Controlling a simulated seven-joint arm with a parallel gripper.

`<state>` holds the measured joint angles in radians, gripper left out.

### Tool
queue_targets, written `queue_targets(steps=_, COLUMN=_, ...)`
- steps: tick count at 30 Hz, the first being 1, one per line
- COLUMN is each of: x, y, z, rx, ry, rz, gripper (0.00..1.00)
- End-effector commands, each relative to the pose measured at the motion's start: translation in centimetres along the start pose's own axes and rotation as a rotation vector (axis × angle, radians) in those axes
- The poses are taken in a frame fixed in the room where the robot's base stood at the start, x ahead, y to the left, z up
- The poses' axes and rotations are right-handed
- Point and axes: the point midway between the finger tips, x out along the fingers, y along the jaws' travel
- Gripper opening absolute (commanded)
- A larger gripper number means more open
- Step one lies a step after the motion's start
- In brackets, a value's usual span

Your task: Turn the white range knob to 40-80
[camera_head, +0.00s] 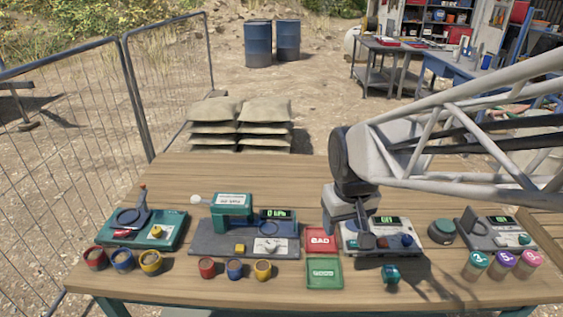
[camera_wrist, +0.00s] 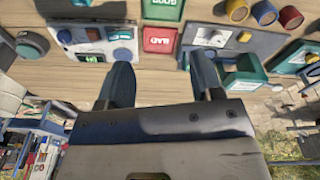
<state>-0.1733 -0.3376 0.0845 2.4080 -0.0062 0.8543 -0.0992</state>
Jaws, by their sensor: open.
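The white range knob (camera_head: 266,245) appears to be the pale dial on the front of a grey panel (camera_head: 215,246), beside a small yellow button (camera_head: 240,247). It also shows in the wrist view (camera_wrist: 217,39), at the upper right; its pointer setting is too small to read. My gripper (camera_wrist: 163,78) is open and empty, its two dark fingers apart. In the head view my gripper (camera_head: 358,236) hangs over the middle device (camera_head: 411,237), to the right of the knob and apart from it.
A teal press (camera_head: 234,208) and a display (camera_head: 276,213) stand behind the knob. Red BAD (camera_head: 320,240) and green (camera_head: 324,273) trays lie between the panel and the middle device. Several small coloured cups stand along the table front. Bare wood (camera_head: 215,285) shows at the front.

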Motion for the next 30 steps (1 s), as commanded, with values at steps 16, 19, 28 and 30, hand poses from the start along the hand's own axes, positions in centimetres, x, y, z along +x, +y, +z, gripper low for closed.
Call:
queue_targets(steps=16, x=6.7, y=-6.0, z=-8.3, rx=-0.213, ry=-0.070, rz=-0.026, gripper=0.60)
queue_targets(steps=19, x=8.2, y=-7.3, z=-9.6, rx=-0.252, ry=-0.082, rz=-0.030, gripper=0.60)
queue_targets(steps=28, x=12.3, y=-11.2, z=-12.7, rx=-0.356, ry=-0.114, rz=-0.040, gripper=0.60)
queue_targets(steps=30, x=13.1, y=-11.8, z=-13.1, rx=-0.372, ry=-0.120, rz=-0.042, gripper=0.60)
